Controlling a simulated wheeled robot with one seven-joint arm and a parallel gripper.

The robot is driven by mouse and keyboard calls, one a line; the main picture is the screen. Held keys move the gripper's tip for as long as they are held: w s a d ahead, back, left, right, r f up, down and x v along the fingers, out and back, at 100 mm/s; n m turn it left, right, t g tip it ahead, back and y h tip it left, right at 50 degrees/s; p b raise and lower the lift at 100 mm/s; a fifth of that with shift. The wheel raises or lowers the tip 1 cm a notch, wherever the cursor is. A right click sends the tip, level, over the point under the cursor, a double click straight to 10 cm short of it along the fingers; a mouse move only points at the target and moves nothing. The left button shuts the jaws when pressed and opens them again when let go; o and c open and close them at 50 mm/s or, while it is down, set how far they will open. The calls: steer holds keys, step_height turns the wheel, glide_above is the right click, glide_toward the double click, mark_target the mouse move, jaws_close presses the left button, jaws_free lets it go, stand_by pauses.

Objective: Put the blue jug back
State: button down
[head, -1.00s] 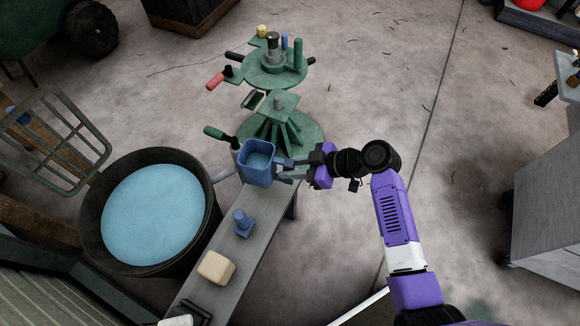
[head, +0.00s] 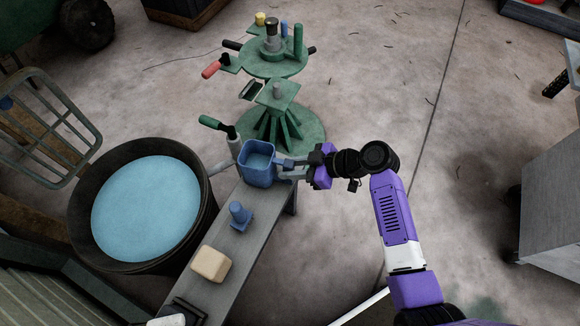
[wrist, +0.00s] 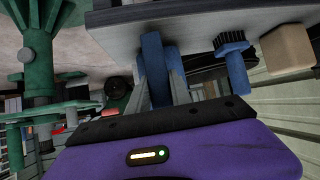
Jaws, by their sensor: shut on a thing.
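The blue jug (head: 257,175) is an open-topped, squarish vessel with pale blue inside. It is upright at the far end of the narrow grey bench (head: 214,272); I cannot tell if it touches the bench top. My gripper (head: 287,167) reaches in from the right and is shut on the jug's handle side. In the wrist view, a blue upright part of the jug (wrist: 154,68) shows between the fingers (wrist: 170,88). The rest of the jug is mostly hidden there.
A dark tub of blue water (head: 147,207) stands left of the bench. A blue brush (head: 239,214) and a tan block (head: 211,263) sit on the bench. The green tool caddy (head: 274,95) stands just beyond the jug. Floor to the right is open.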

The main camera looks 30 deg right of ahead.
steer(key=shift+f+b, duration=0.4)
steer(key=shift+f, duration=0.05)
stand_by(0.4)
steer(key=c, duration=1.1)
jaws_free()
steer(key=shift+s, duration=0.1)
steer(key=shift+p+v, duration=0.75)
steer(key=shift+v, duration=3.1)
steer(key=shift+p+v, duration=1.15)
steer(key=shift+v, duration=1.1)
steer(key=shift+d, duration=0.1)
